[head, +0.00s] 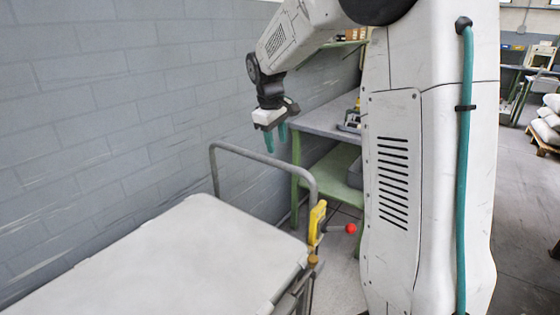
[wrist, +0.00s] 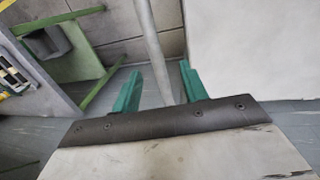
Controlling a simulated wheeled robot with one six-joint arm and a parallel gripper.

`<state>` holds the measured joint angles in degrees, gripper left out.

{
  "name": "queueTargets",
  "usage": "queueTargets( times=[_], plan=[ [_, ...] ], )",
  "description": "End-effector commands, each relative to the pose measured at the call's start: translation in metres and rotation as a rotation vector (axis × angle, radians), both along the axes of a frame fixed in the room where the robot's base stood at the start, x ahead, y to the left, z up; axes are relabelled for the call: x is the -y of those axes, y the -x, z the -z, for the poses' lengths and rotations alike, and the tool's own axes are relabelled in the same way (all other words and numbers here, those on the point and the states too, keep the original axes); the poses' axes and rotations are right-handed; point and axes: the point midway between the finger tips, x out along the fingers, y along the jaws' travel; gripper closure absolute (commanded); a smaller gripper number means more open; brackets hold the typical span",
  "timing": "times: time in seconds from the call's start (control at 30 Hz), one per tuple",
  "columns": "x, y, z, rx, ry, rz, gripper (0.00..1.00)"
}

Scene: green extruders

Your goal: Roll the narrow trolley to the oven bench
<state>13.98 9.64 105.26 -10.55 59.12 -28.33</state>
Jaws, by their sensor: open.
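The trolley has a pale flat top (head: 190,255) and a bent grey tube handle (head: 262,157) at its far end. In the wrist view the handle (wrist: 153,45) runs between the fingers from the top of the picture, and the pale top (wrist: 255,50) lies to the right. My gripper (head: 276,143) is open, pointing down above the handle bar; its teal fingers (wrist: 160,78) lie either side of the tube in the picture. I see no contact, and the exact height gap is unclear. I cannot tell which bench is the oven bench.
A green-framed bench (head: 322,118) with a grey top stands behind the handle. A yellow bracket with a red-knobbed lever (head: 350,228) sits at the trolley's right corner. A grey block wall (head: 110,110) runs along the left. Sacks on a pallet (head: 545,130) lie far right.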

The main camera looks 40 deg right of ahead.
Motion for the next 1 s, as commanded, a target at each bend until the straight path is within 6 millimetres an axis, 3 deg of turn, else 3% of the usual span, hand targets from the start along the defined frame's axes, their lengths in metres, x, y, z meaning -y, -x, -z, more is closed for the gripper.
queueTargets(
  times=[0.17,0.6,0.97,1.0],
  plan=[
    [0.010,-0.010,0.014,-0.007,0.006,-0.011,0.56],
    [0.021,-0.013,0.075,-0.007,0.005,-0.010,0.56],
    [0.022,-0.014,0.082,-0.005,0.005,-0.010,0.56],
    [0.022,-0.014,0.082,-0.005,0.005,-0.010,0.62]
  ],
)
